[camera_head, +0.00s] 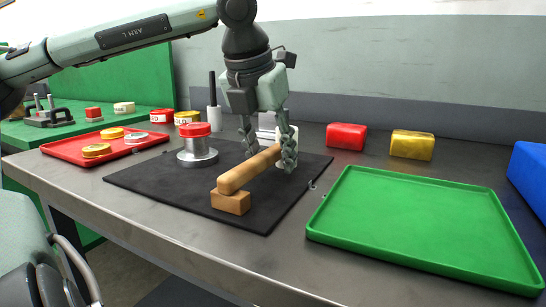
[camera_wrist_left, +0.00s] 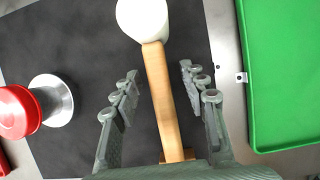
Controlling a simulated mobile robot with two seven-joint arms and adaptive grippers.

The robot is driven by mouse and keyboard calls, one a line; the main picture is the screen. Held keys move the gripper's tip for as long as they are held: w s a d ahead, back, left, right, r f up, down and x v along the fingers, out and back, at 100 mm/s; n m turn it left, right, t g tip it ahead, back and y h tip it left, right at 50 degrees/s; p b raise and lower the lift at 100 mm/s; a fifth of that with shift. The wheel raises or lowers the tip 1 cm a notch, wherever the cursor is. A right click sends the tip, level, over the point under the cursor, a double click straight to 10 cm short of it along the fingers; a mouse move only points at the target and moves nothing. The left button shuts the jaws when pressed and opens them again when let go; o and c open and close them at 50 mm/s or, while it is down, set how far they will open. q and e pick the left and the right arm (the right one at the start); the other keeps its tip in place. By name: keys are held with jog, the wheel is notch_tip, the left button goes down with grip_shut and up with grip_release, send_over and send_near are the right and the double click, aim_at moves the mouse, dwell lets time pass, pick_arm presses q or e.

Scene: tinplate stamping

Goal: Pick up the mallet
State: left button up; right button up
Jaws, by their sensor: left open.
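The mallet has a pale wooden handle (camera_head: 244,174) and a white head (camera_head: 265,122). Its near handle end rests on a small wooden block (camera_head: 231,202) on the black mat (camera_head: 150,182). My left gripper (camera_head: 268,158) is open above the mat, with its fingers on either side of the handle. In the left wrist view, the handle (camera_wrist_left: 160,95) runs between the open fingers (camera_wrist_left: 158,75), with gaps on both sides. The white head (camera_wrist_left: 142,22) lies beyond the fingertips. In the head view, my gripper partly hides the head. My right gripper is not in view.
A metal die with a red top (camera_head: 197,150) stands left of the mallet. A red tray (camera_head: 70,151) with lids is farther left. An empty green tray (camera_head: 420,225) is at the right. Red (camera_head: 346,136) and yellow (camera_head: 411,145) blocks stand behind it.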

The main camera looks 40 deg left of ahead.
pick_arm(q)
grip_shut()
dwell(0.3)
dwell(0.3)
